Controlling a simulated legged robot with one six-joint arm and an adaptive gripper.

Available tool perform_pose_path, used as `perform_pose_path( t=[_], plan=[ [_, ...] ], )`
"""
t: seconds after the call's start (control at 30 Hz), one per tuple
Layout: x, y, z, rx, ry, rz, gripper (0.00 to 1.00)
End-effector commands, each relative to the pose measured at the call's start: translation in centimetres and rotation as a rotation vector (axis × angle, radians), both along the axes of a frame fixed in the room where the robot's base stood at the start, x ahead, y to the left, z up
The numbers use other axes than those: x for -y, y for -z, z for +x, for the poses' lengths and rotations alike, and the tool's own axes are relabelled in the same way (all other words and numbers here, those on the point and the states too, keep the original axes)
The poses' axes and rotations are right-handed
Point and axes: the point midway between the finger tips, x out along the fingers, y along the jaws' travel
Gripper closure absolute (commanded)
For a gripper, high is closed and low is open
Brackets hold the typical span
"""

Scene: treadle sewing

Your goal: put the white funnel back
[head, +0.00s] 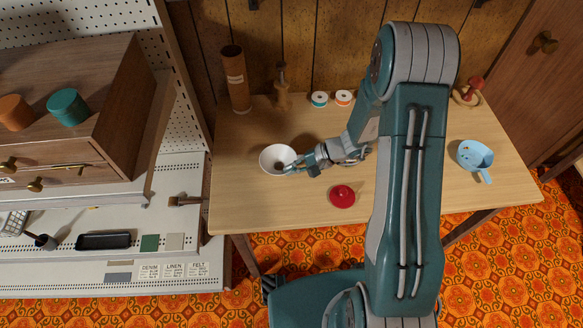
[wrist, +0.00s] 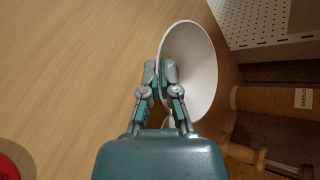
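The white funnel (head: 273,156) is at the left part of the wooden table, its wide mouth facing up in the head view. In the wrist view the funnel (wrist: 195,70) shows its pale inside, and its rim passes between my fingertips. My gripper (head: 297,165) reaches it from the right. In the wrist view my gripper (wrist: 160,75) is closed around the funnel's wall, one finger on the inner side and one on the outer. Whether the funnel touches the table is not clear. Its spout is mostly hidden.
On the wooden table (head: 240,200) stand a brown cylinder (head: 236,80), a wooden-handled tool (head: 282,90), two small spools (head: 331,98), a red lid-like disc (head: 342,196), a blue cup (head: 473,155) and a red-topped stand (head: 469,90). A drawer cabinet and pegboard (head: 183,80) stand left.

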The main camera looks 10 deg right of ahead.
Motion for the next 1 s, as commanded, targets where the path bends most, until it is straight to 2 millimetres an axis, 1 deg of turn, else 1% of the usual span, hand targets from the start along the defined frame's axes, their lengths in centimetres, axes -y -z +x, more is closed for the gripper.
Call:
perform_pose_path(
  t=[0.1,0.13,0.17,0.2,0.23,0.57,0.67,0.77,1.0],
  plan=[
    [0.0,0.0,0.0,0.000,0.000,0.000,1.00],
    [0.0,0.0,0.0,0.000,0.000,0.000,0.90],
    [0.0,0.0,0.0,0.000,0.000,0.000,0.76],
    [0.0,0.0,0.0,0.000,0.000,0.000,0.58],
    [0.0,0.0,0.0,0.000,-0.001,0.001,0.57],
    [0.0,0.0,0.0,0.000,-0.001,0.001,0.57],
    [0.5,-0.3,0.0,0.001,0.001,0.000,0.57],
    [1.7,-1.1,0.0,0.003,0.002,0.001,0.57],
    [6.0,-3.8,-0.2,0.003,0.003,-0.001,0.57]
  ],
)
